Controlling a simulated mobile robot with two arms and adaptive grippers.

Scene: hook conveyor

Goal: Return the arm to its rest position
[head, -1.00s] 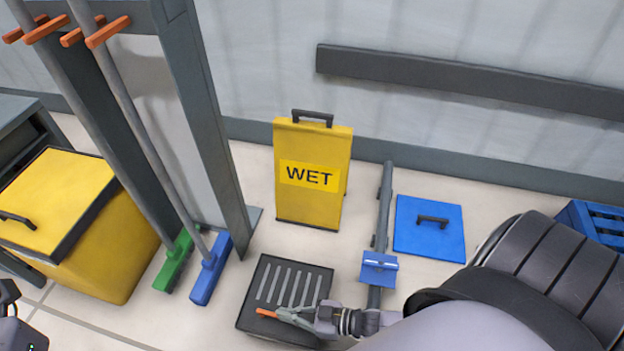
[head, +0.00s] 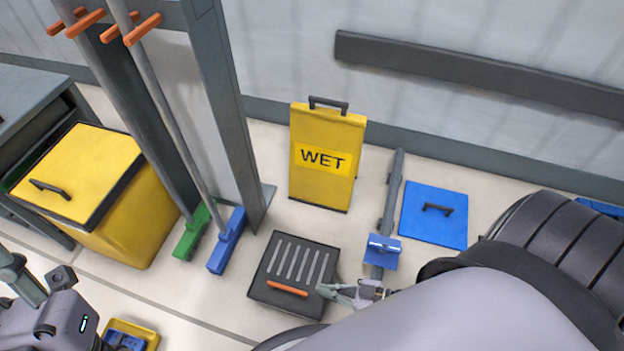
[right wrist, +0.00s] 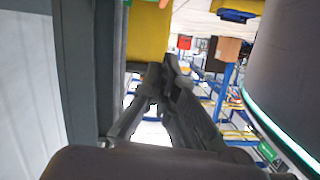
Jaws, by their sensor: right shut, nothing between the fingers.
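My right gripper (head: 322,289) is low in the middle of the head view, over the right edge of a dark slotted box (head: 262,283). Its fingers are shut with nothing between them. An orange bar (head: 287,289) is on the front of the box, just left of the fingertips and apart from them. In the right wrist view the dark fingers (right wrist: 163,75) come together at their tips. My right arm's large links cover the lower right of the head view. A grey part of my left arm shows at lower left; no left fingers can be made out.
A yellow WET sign (head: 322,185) stands behind the box. A blue plate with a handle (head: 436,228) and a grey post with a blue bracket (head: 381,257) are right of it. Brooms, a grey frame post (head: 228,110) and a yellow bin (head: 130,215) stand left.

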